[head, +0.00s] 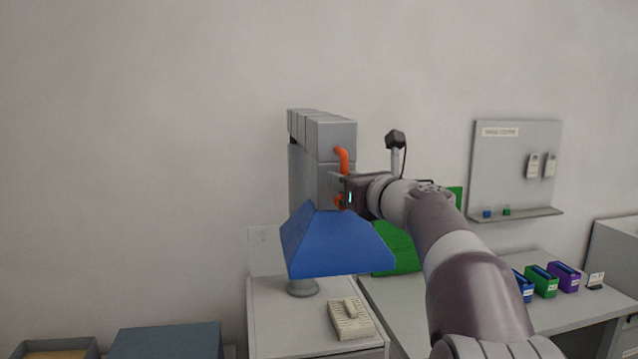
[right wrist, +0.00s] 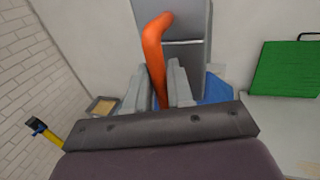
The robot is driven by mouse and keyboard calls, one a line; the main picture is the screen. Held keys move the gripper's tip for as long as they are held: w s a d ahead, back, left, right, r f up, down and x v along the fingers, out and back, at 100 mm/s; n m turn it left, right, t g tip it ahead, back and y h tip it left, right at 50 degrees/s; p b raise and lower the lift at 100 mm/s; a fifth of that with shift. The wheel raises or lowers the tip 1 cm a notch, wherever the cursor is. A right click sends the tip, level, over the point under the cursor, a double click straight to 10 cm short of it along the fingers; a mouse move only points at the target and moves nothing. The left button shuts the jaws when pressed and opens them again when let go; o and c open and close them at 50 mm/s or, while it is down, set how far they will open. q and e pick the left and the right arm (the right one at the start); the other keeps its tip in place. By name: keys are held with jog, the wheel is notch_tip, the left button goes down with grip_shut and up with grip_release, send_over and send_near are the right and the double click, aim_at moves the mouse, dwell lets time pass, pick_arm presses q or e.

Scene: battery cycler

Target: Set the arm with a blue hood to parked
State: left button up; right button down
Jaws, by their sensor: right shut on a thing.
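The arm with a blue hood (head: 335,242) stands at the middle of the head view, its grey segmented body (head: 333,133) rising above the hood. An orange handle (head: 342,156) curves out from the grey body's front. My right gripper (head: 341,190) is shut on the orange handle, which also shows between the fingers in the right wrist view (right wrist: 155,55). The blue hood shows partly behind the fingers in the right wrist view (right wrist: 215,90). My left gripper is not in view.
A beige device (head: 351,319) sits on the cabinet below the hood. A green panel (head: 397,250) stands behind my right arm. Small blue, green and purple bins (head: 541,281) stand on the right bench. A grey pegboard (head: 515,160) hangs on the wall. The wall area at left is clear.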

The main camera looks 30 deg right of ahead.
jog(key=shift+s+d+r, duration=0.2)
jog(key=shift+d+r, duration=0.1)
jog(key=shift+d, duration=0.2)
jog(key=c, duration=1.4)
grip_release()
jog(key=shift+o, duration=1.3)
jog(key=shift+w, duration=0.1)
jog(key=shift+w+f, duration=0.1)
jog(key=shift+f, duration=0.1)
jog(key=s+b, duration=0.3)
jog(key=s, duration=0.9)
jog(key=shift+s+d+b, duration=0.15)
jog(key=shift+s+b, duration=0.15)
jog(key=shift+s, duration=0.05)
